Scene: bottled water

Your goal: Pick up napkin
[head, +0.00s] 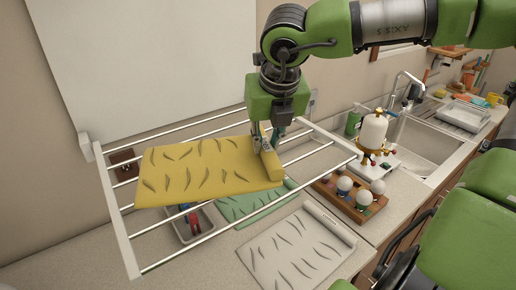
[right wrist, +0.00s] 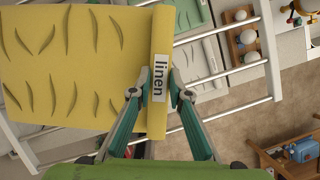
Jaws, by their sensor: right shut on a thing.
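A yellow napkin (head: 200,172) with dark curved marks lies flat over the bars of a white rack, its right edge a thick roll. In the right wrist view the napkin (right wrist: 75,62) carries a white label reading "linen" on the roll. My right gripper (head: 270,140) comes down from above onto this rolled edge. In the right wrist view its fingers (right wrist: 160,90) sit on both sides of the roll, by the label, shut on it. My left gripper is not in view.
The white rack (head: 118,212) stands out over the counter. Below are a green cloth (head: 232,207), a white patterned cloth (head: 297,250) and a grey tray (head: 205,224). A wooden holder with white balls (head: 345,184), a white canister (head: 374,131) and a sink (head: 425,138) are to the right.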

